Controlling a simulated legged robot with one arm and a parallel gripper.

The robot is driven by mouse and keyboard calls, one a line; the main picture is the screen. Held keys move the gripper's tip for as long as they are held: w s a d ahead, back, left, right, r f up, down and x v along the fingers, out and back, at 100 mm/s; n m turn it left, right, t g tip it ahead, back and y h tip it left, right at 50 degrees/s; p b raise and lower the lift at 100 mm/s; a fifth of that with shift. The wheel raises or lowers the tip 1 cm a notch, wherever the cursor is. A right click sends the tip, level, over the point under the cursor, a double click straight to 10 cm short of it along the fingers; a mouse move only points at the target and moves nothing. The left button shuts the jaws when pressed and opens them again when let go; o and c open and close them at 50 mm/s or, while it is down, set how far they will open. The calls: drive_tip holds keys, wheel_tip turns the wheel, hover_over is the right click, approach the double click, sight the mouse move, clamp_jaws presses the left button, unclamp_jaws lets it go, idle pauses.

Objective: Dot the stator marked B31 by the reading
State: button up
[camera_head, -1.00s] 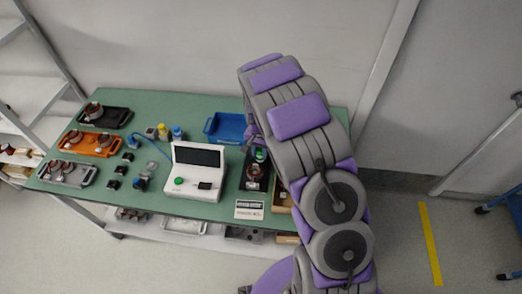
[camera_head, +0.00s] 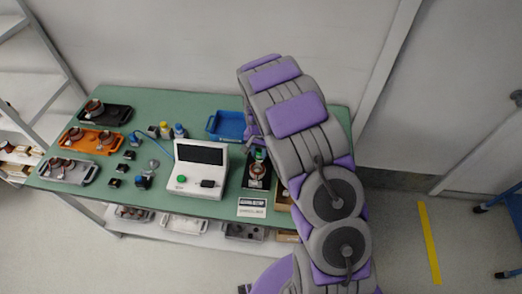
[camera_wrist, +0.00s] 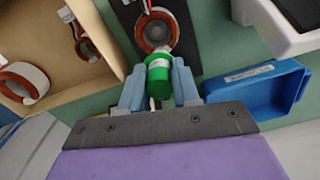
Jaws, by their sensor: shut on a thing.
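My gripper (camera_wrist: 160,88) is shut on a green marker (camera_wrist: 159,82), a short cylinder with a paler end pointing away from my palm. In the wrist view a stator (camera_wrist: 156,32), a copper ring with wires, lies on a black mat (camera_wrist: 186,50) just beyond the marker. I cannot tell whether the marker touches it. In the head view the green marker (camera_head: 258,154) shows above the stator on the black mat (camera_head: 256,184), right of the white tester (camera_head: 198,192). The tester's screen (camera_head: 199,153) is dark, with no legible reading. No B31 mark is legible.
An open blue tray (camera_wrist: 262,98) is right of my gripper. A cardboard box (camera_wrist: 75,88) with stators is left. Black, orange (camera_head: 91,149) and grey trays with stators stand at the table's left. Small bottles (camera_head: 166,129) stand behind the tester; a sign (camera_head: 252,207) lies in front.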

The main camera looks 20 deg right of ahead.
drive_tip(key=shift+a, duration=0.1)
drive_tip(key=shift+d+r, duration=0.3)
drive_tip(key=shift+d+r+p, duration=0.2)
drive_tip(key=shift+r+p, duration=0.15)
drive_tip(key=shift+r, duration=0.35)
drive_tip(key=shift+a+r+p, duration=0.2)
drive_tip(key=shift+r+p, duration=0.05)
drive_tip(key=shift+r, duration=0.5)
drive_tip(key=shift+a+r+p, duration=0.15)
drive_tip(key=shift+r+p, duration=0.05)
drive_tip(key=shift+r, duration=0.95)
drive_tip(key=shift+d, duration=0.2)
drive_tip(key=shift+a, duration=0.1)
